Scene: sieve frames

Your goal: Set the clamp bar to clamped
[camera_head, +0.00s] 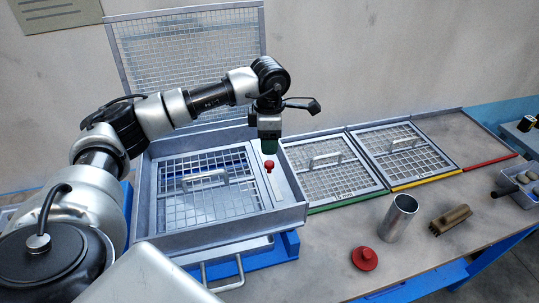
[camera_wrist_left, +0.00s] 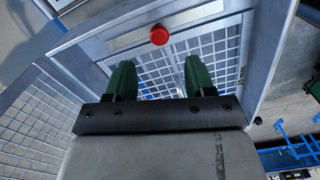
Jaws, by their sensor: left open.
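The clamp bar (camera_head: 262,183) is a light grey strip along the right side of the open metal sieve box. Its red knob (camera_head: 269,167) stands near the strip's far part. In the left wrist view, the knob (camera_wrist_left: 159,36) is ahead of the fingertips, roughly centred between them, on the pale bar (camera_wrist_left: 190,17). My left gripper (camera_head: 270,147) hangs above the far end of the bar, pointing down, close to the knob in the picture. Its green fingers (camera_wrist_left: 158,68) are apart with nothing between them. I cannot tell the bar's setting. My right gripper is not in view.
A mesh frame with a handle (camera_head: 205,178) lies in the sieve box (camera_head: 235,238), its mesh lid (camera_head: 190,45) raised behind. Handled screens sit in green (camera_head: 345,199) and yellow (camera_head: 415,182) bays. A red-edged bay (camera_head: 470,138) is empty. A metal cup (camera_head: 398,220), red knobbed piece (camera_head: 364,258) and brush (camera_head: 451,219) stand in front.

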